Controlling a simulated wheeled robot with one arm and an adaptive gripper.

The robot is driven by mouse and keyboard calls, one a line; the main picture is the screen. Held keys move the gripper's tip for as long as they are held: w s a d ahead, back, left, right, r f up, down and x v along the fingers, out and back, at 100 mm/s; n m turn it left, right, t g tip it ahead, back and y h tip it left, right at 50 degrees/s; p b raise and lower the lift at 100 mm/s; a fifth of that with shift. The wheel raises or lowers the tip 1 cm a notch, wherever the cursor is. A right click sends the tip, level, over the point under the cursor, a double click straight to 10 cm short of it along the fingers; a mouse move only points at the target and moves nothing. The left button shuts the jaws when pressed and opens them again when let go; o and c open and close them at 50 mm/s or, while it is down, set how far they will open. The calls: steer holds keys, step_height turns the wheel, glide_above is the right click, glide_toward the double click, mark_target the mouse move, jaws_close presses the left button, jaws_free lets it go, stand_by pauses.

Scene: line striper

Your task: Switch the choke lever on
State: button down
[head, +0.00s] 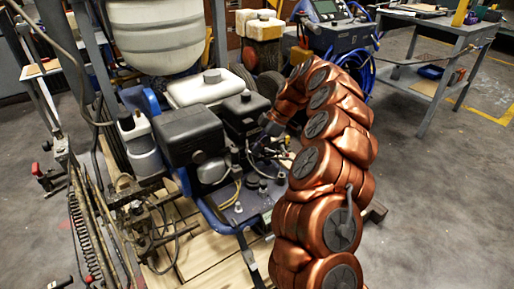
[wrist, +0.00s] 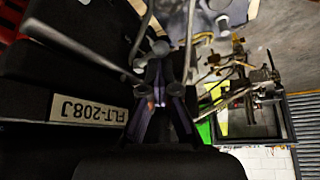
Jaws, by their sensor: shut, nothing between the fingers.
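The line striper's engine (head: 185,135) has a black cover and stands on a blue frame. My copper-coloured arm reaches over from the right, and my gripper (head: 262,147) points down at the engine's right side, small and dark there. In the wrist view my gripper (wrist: 160,75) is shut and empty, its fingertips among thin grey rods and round knobs. I cannot tell which of these is the choke lever, or whether the fingers touch one. A black engine housing (wrist: 60,75) with a white label reading FLT-208J fills the left of the wrist view.
A white tank (head: 155,40) stands behind the engine. Hoses and cables (head: 238,190) run close to my gripper. A grey workbench (head: 440,45) stands at the back right. The floor (head: 440,200) right of my arm is clear.

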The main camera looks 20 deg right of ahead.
steer(key=shift+s+d, duration=0.25)
steer(key=shift+d, duration=0.4)
steer(key=w+p+v, duration=0.1)
steer(key=p+v, duration=0.1)
steer(key=v, duration=0.7)
steer(key=shift+s+d+r, duration=0.25)
steer(key=shift+s+r, duration=0.05)
steer(key=shift+r, duration=0.1)
steer(key=shift+r, duration=0.1)
